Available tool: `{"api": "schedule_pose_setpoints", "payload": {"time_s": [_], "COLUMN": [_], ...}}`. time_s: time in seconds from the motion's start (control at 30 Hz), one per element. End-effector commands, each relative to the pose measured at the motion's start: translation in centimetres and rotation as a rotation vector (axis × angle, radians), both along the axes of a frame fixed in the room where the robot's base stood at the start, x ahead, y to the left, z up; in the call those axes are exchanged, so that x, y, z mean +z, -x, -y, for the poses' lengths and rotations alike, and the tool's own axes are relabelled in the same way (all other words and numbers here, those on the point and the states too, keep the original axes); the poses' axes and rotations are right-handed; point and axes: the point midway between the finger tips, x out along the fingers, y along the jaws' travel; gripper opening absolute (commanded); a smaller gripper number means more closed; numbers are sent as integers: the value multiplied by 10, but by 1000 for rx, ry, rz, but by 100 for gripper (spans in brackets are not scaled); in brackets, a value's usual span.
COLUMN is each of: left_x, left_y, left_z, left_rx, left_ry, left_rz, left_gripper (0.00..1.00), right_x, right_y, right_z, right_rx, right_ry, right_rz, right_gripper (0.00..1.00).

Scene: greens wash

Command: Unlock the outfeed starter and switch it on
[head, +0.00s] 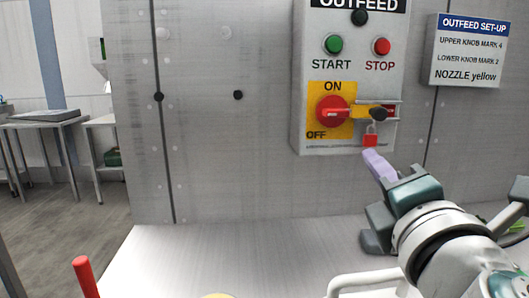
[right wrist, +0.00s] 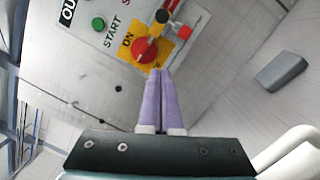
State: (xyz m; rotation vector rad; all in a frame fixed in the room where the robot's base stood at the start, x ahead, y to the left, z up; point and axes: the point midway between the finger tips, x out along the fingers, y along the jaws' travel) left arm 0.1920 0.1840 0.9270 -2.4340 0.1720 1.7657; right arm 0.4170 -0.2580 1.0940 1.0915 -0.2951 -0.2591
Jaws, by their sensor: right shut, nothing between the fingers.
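The outfeed starter (head: 347,140) is a light grey panel on the wall. Its red rotary switch (head: 332,111) sits on a yellow plate marked ON above and OFF below left; it also shows in the right wrist view (right wrist: 145,48). A yellow bar with a black knob (head: 377,114) lies level to its right, on a metal bracket. A red padlock (head: 370,139) hangs under the bar. My right gripper (head: 369,154) has purple fingers, shut and empty, just below the padlock in the head view. In the right wrist view its fingertips (right wrist: 160,71) point at the panel. My left gripper is out of view.
Green START (head: 334,44) and red STOP (head: 381,46) buttons sit above the switch. A set-up sign (head: 466,50) is on the wall to the right. A pale bench top (head: 235,255) lies below, largely clear. A red upright rod (head: 86,277) stands at lower left.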

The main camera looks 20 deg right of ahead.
Motion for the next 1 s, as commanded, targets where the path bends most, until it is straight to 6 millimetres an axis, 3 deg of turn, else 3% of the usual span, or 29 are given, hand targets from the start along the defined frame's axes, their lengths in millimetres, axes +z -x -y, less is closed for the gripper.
{"api": "schedule_pose_setpoints", "payload": {"time_s": [0.27,0.6,0.73,1.0], "left_x": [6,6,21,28], "left_y": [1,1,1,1], "left_z": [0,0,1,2], "left_rx": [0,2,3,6], "left_ry": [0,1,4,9], "left_rz": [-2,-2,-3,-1], "left_gripper": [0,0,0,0], "right_x": [6,12,24,29], "right_y": [-27,-94,-92,-89], "right_z": [9,34,52,69], "right_rx": [2,1,1,3], "right_ry": [18,14,15,11], "right_rz": [2,3,0,0], "right_gripper": [0,0,0,0]}}
